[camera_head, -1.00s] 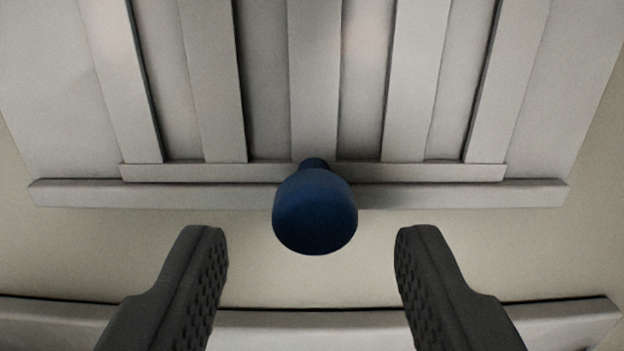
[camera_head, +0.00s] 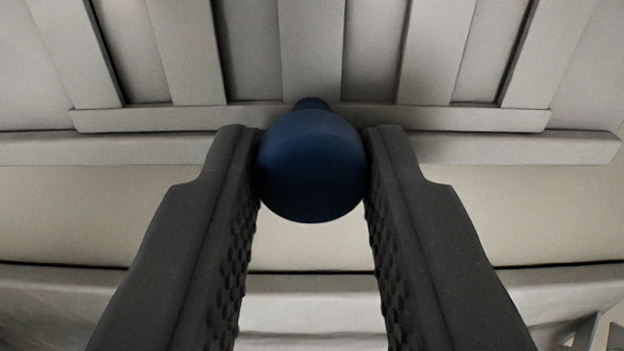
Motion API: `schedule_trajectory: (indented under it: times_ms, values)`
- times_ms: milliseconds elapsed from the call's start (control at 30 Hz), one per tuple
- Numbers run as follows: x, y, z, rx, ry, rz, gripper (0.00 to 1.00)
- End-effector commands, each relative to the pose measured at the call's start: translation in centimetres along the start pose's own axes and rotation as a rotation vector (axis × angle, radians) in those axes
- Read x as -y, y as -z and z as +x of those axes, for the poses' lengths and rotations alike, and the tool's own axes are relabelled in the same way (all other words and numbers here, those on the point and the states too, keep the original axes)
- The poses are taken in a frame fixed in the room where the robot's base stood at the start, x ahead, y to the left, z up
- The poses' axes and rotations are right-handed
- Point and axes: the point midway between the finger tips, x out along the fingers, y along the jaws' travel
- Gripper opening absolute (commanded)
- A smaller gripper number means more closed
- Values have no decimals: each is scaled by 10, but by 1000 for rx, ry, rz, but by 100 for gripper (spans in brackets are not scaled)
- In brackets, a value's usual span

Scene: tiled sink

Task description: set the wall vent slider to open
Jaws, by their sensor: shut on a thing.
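The wall vent (camera_head: 310,50) fills the top of the view, with pale upright slats and dark gaps between them. A slider plate with a flat lower bar (camera_head: 180,119) lies over it. A round dark blue knob (camera_head: 312,168) stands out from the middle of that bar on a short stem. My gripper (camera_head: 312,165) is shut on the knob, one dark textured finger touching each side. The slats behind the knob are partly hidden by it.
The vent frame's lower edge (camera_head: 520,147) runs across below the slider bar. Beneath it is plain beige wall (camera_head: 310,245), then a pale ledge (camera_head: 310,290). A small pale object shows at the bottom right corner.

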Motion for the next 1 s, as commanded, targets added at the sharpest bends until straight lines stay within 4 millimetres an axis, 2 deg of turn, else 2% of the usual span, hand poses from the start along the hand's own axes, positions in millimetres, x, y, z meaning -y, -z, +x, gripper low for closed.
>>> schedule_trajectory:
  times_ms: [300,567,600,633,1000]
  values:
    - [22,0,-1,-3,1,0,0]
    - [24,1,0,-1,3,0,0]
    - [24,1,0,-1,4,0,36]
    - [24,1,0,-1,4,0,44]
    - [23,0,-1,-1,1,0,46]
